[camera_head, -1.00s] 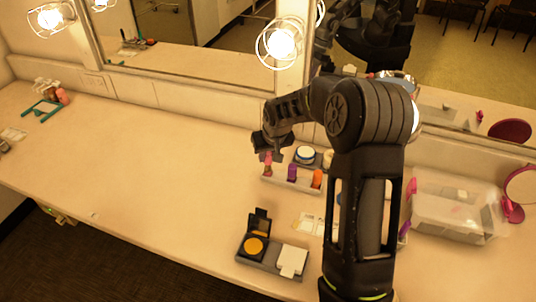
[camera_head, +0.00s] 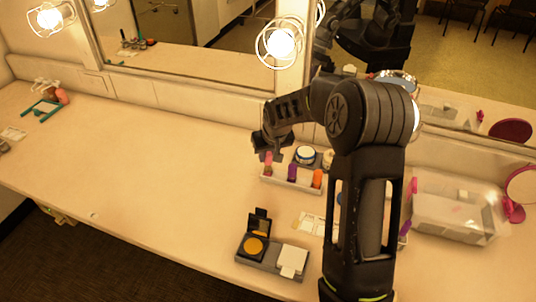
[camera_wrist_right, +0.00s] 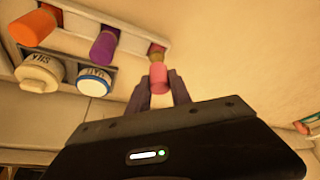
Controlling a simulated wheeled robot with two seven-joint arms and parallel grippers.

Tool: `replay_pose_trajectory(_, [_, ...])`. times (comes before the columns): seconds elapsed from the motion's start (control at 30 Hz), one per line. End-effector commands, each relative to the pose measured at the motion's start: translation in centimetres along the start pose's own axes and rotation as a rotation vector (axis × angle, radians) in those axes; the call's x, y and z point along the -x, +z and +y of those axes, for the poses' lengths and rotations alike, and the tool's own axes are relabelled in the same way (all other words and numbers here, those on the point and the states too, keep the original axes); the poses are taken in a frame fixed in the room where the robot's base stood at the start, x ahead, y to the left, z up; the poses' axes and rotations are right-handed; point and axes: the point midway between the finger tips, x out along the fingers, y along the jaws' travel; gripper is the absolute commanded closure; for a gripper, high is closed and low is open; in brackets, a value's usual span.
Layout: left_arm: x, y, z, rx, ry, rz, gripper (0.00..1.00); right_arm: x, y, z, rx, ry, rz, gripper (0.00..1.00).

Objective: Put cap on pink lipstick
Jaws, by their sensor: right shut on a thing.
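My right gripper (camera_head: 266,150) is above the left end of a grey holder (camera_head: 291,182) on the counter. In the wrist view its fingers (camera_wrist_right: 158,92) are shut on a pink cap (camera_wrist_right: 158,76). The pink lipstick (camera_head: 267,170) stands in the holder's left slot, directly below the cap. In the wrist view its gold-and-reddish top (camera_wrist_right: 156,51) shows just beyond the cap, in line with it. I cannot tell whether cap and lipstick touch. My left gripper is not in view.
A purple lipstick (camera_head: 292,172) and an orange one (camera_head: 317,178) stand in the same holder. Jars (camera_head: 305,155) sit behind. A compact (camera_head: 254,246) lies in front, and a clear box (camera_head: 455,212) is at right. The counter's left-middle is clear.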

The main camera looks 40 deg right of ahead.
Motion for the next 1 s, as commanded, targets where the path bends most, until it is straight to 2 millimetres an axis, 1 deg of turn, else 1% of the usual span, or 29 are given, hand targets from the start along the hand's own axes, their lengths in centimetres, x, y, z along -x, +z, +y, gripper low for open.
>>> replay_pose_trajectory(0.3, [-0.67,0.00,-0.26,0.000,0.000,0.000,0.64,-0.61,0.25,-0.01,0.000,0.000,0.000,1.00])
replay_pose_trajectory(1.0, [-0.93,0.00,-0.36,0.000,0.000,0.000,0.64,-0.86,0.36,0.00,0.000,0.000,0.000,1.00])
